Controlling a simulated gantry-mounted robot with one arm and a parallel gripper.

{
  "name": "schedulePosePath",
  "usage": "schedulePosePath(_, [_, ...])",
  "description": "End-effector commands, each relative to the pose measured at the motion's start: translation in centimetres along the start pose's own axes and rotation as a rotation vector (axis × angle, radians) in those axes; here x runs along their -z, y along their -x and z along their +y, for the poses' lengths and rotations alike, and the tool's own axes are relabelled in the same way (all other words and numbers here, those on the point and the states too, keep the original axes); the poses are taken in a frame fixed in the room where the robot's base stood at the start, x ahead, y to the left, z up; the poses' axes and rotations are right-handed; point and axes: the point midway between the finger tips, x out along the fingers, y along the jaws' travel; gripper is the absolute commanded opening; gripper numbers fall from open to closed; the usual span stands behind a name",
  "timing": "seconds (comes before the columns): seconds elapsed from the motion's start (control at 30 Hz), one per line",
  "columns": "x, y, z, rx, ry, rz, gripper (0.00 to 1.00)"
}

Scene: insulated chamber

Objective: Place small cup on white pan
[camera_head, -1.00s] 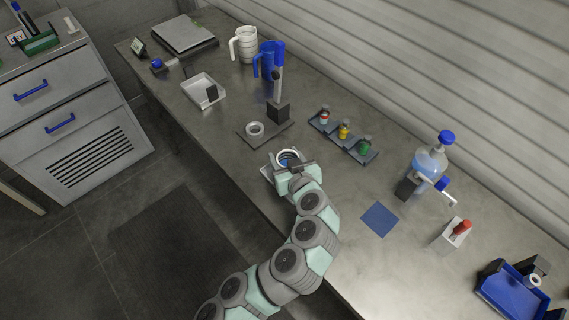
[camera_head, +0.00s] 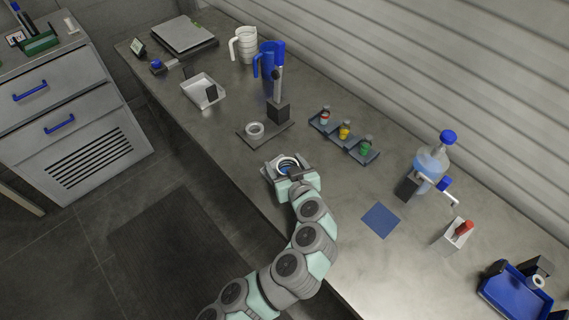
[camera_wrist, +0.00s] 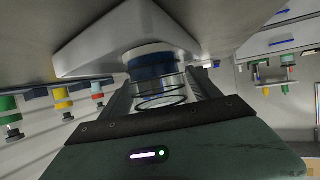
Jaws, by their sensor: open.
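The small cup (camera_wrist: 157,82) is clear with a blue band and a ring-like rim. In the wrist view its blue end is against the square white pan (camera_wrist: 92,50), and it appears to stand upright there. In the head view the cup (camera_head: 287,163) shows its round rim and blue inside, over the white pan (camera_head: 268,169). My gripper (camera_head: 293,171) is open at the cup, with a dark finger (camera_wrist: 205,90) close beside it in the wrist view. My gripper hides part of the pan and of the cup's near side, so I cannot tell whether a finger touches the cup.
A stand with a dark base (camera_head: 250,138) and a white ring on it is just behind. A rack of small bottles (camera_head: 345,136) is to the right. A white tray (camera_head: 196,86) lies far left. A blue square (camera_head: 380,220) lies on open bench at right.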

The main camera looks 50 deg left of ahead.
Motion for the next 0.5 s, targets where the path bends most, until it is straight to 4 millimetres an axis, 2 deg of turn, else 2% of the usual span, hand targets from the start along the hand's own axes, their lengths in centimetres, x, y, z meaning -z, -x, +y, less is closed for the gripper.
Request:
schedulePosePath(0.27, [0.3,0.7,0.1,-0.001,-0.001,0.0,0.72])
schedulePosePath(0.37, [0.3,2.1,0.1,-0.004,-0.001,0.001,0.72])
schedulePosePath(0.5, [0.3,5.0,0.2,-0.007,0.0,0.001,0.72])
